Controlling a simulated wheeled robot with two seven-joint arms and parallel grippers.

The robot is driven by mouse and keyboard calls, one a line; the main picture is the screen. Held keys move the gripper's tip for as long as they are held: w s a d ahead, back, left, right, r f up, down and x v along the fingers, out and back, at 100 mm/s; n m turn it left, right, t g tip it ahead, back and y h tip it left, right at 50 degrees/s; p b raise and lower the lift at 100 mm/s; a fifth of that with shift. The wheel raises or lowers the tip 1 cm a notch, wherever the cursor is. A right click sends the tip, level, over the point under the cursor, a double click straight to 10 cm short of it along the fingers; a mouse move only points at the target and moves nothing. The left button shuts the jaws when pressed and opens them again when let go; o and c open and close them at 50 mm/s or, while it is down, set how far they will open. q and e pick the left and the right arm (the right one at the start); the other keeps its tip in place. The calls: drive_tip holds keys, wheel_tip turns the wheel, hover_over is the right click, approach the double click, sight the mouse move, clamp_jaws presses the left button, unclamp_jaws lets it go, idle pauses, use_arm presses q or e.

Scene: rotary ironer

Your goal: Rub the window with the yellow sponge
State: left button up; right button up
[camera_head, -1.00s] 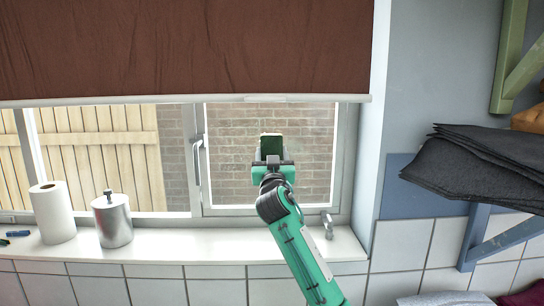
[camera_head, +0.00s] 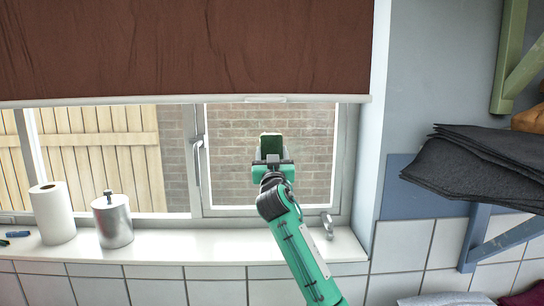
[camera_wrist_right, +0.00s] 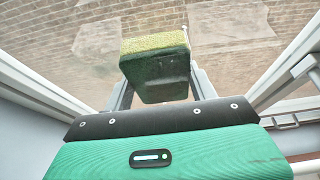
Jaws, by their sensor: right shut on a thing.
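The window (camera_head: 310,165) has a white frame and looks out on a brick wall; its pane also fills the top of the right wrist view (camera_wrist_right: 235,25). My right gripper (camera_head: 271,160) is in front of the right-hand pane, shut on the sponge (camera_head: 272,146). In the right wrist view the sponge (camera_wrist_right: 158,65) has a yellow layer on the far side and a dark green layer toward me, between the two fingers. The sponge is at or close to the glass; I cannot tell whether it touches. Pale smudges show on the pane. My left gripper is not in view.
A brown blind (camera_head: 180,50) hangs over the window's upper part. A window handle (camera_head: 197,160) is left of the gripper. A paper towel roll (camera_head: 52,212) and a metal canister (camera_head: 112,220) stand on the sill (camera_head: 190,242). Dark folded cloths (camera_head: 480,165) lie on a shelf at right.

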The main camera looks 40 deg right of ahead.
sight(310, 145)
drive_tip(key=shift+w+d, duration=0.2)
drive_tip(key=shift+w, duration=0.05)
drive_tip(key=shift+s+d+b, duration=0.1)
drive_tip(key=shift+s+d, duration=1.15)
drive_tip(key=shift+d, duration=0.3)
drive_tip(key=shift+s+d+b, duration=0.1)
drive_tip(key=shift+s+d, duration=1.2)
drive_tip(key=shift+d, duration=0.25)
drive_tip(key=shift+s+d+b, duration=0.1)
drive_tip(key=shift+s+d, duration=1.15)
drive_tip(key=shift+d, duration=0.3)
